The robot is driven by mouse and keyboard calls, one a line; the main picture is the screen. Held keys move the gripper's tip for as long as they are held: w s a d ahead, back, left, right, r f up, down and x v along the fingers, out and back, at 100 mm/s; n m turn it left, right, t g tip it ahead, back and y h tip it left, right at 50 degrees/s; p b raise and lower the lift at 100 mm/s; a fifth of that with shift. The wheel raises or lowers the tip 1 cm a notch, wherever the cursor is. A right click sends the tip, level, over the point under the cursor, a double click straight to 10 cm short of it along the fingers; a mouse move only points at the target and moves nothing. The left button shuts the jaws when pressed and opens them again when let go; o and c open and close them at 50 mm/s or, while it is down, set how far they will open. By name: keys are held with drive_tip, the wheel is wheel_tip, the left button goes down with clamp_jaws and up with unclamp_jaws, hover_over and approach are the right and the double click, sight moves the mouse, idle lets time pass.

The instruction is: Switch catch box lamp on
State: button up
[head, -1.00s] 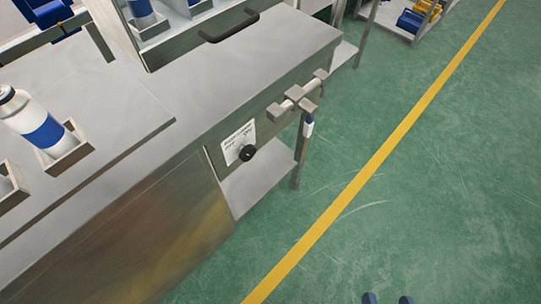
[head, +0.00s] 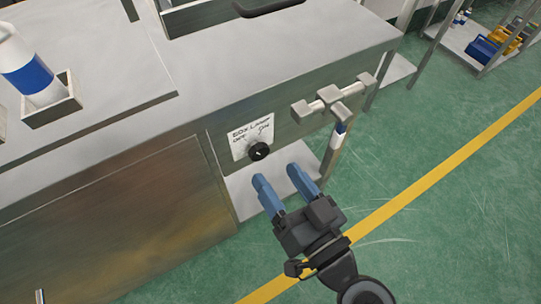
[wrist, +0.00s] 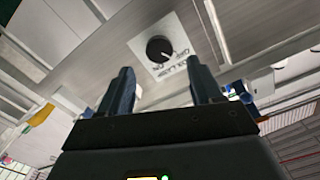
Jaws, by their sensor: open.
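The box lamp switch is a round black knob (head: 259,151) on a white label plate (head: 240,134) marked OFF and ON, on the front of the steel bench. Its pointer is too small to read in the head view. In the wrist view the knob (wrist: 159,48) shows a white mark and lies beyond the fingers, between them in the picture. My gripper (head: 277,180) has blue fingers, open and empty. It is in front of the bench, below and right of the knob, apart from it.
A lower shelf (head: 278,188) is under the panel. A white and blue can (head: 27,70) stands in a holder on the bench top. Green floor on the right is open.

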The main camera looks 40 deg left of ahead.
sight(264, 154)
drive_tip(key=shift+p+x, duration=0.3)
drive_tip(key=shift+x, duration=2.2)
drive_tip(key=c, duration=1.1)
drive_tip(key=shift+o, duration=0.2)
drive_tip(key=shift+m, duration=0.4)
drive_tip(key=shift+w+d+m, duration=0.1)
drive_tip(key=shift+m, duration=1)
drive_tip(key=m, duration=0.3)
drive_tip(key=shift+m, duration=0.3)
drive_tip(key=m, duration=0.5)
drive_tip(key=shift+f+p, duration=0.15)
drive_tip(key=shift+p, duration=0.15)
drive_tip(key=shift+m, duration=0.3)
